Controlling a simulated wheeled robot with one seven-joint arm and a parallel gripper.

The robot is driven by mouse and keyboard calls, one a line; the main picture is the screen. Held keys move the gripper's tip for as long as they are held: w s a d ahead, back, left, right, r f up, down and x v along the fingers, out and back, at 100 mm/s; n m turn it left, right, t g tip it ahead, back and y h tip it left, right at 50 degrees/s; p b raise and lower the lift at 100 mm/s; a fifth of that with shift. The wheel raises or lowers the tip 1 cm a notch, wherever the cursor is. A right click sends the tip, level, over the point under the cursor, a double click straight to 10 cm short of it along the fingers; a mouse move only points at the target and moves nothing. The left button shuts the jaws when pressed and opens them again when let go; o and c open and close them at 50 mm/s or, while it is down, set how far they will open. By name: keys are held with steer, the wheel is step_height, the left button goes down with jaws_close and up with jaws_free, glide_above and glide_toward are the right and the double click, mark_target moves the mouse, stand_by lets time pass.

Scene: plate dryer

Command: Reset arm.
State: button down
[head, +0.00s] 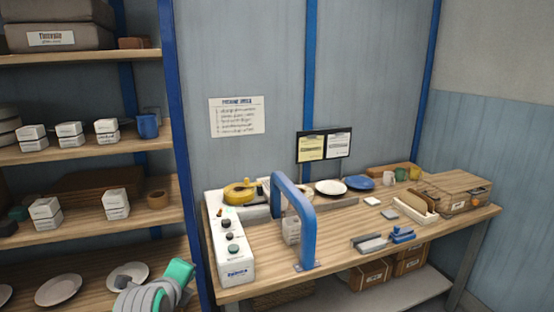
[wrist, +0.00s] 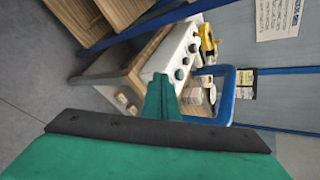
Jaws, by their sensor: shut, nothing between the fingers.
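My gripper (wrist: 162,98) shows in the wrist view as green fingers that are together, with nothing between them. In the head view my arm is folded at the bottom left, in front of the lower shelves, with a green part (head: 180,271) at its upper right. The gripper is apart from the bench and touches nothing that I can see. The white control box (head: 232,250) with dark knobs sits at the bench's left end, and also shows beyond the fingers in the wrist view (wrist: 176,55). The blue arch-shaped frame (head: 307,232) stands just right of it.
Shelves (head: 85,150) with boxes and plates stand on the left behind a blue post (head: 178,130). Grey floor (wrist: 40,85) is open in the wrist view.

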steer(key=s+d+f+n+t, duration=0.1)
steer(key=s+d+f+n, duration=0.2)
steer(key=d+f+n, duration=0.5)
steer(key=s+d+f+n+t, duration=0.15)
steer(key=s+d+f, duration=0.35)
steer(key=f, duration=0.7)
steer(key=s+d+f+n, duration=0.7)
steer(key=s, duration=0.5)
steer(key=s+d+r+n, duration=0.1)
steer(key=s+r+n, duration=0.1)
steer(key=s, duration=1)
steer(key=s+d+r+n+t, duration=0.1)
steer(key=s+d+r+n, duration=0.1)
steer(key=s, duration=1.1)
steer(key=shift+s+r+n+h, duration=0.15)
steer(key=shift+r+n+h, duration=0.15)
steer(key=shift+r+n, duration=0.6)
steer(key=shift+d+f+n+t, duration=0.15)
steer(key=shift+f+n+t, duration=0.1)
steer(key=shift+f, duration=0.05)
